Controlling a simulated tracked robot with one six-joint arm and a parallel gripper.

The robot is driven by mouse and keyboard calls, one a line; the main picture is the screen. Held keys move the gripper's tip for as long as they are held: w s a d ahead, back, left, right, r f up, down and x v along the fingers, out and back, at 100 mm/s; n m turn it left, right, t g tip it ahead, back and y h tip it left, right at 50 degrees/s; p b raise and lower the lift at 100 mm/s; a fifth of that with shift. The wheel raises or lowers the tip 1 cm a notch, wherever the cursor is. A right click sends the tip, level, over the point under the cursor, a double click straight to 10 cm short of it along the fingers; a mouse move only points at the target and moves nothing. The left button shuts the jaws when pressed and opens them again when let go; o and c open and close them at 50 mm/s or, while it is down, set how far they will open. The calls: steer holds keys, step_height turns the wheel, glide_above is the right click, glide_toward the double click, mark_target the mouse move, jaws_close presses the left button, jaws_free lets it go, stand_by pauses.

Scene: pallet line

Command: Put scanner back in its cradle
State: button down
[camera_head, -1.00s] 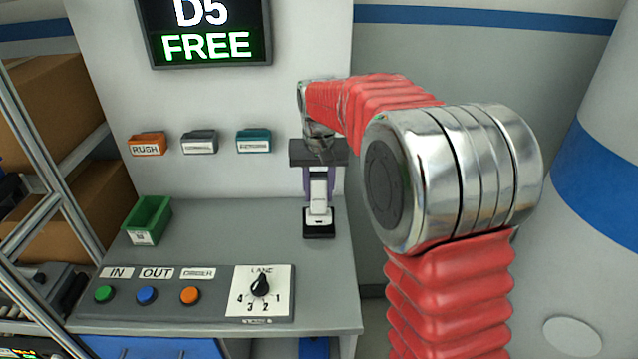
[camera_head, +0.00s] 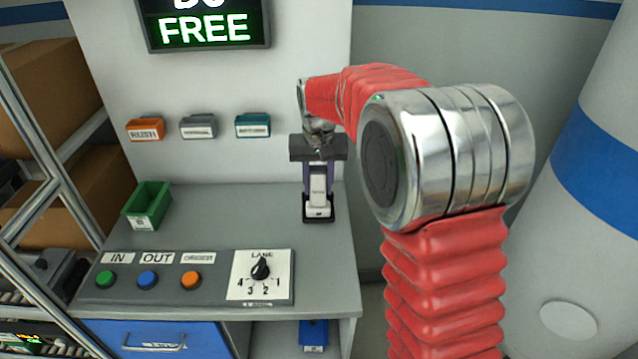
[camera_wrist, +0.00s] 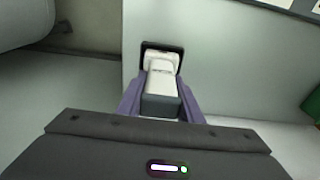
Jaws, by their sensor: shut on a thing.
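My gripper (camera_head: 318,188) points down with its purple fingers closed on both sides of the scanner (camera_head: 318,178), a white body with a dark end. In the wrist view the scanner (camera_wrist: 162,82) lies between the two fingers. The black cradle (camera_head: 318,219) stands on the grey bench directly under the scanner, near the bench's right end. The cradle (camera_wrist: 163,45) also shows in the wrist view, framing the scanner's far white end. The scanner is upright and its lower end overlaps the cradle. I cannot tell whether it is fully seated.
A green bin (camera_head: 147,206) stands at the bench's left. A button panel (camera_head: 180,291) with a lane dial (camera_head: 261,269) lies at the front. Orange, grey and teal holders (camera_head: 252,125) hang on the back wall. Bench surface left of the cradle is clear.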

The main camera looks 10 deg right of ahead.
steer(key=shift+f, duration=0.3)
steer(key=c, duration=1.2)
jaws_free()
steer(key=r, duration=0.4)
steer(key=s+r, duration=0.1)
steer(key=r, duration=0.8)
steer(key=shift+s+a+r, duration=0.15)
steer(key=shift+s+r, duration=0.15)
steer(key=shift+r, duration=0.05)
steer(key=shift+w, duration=0.1)
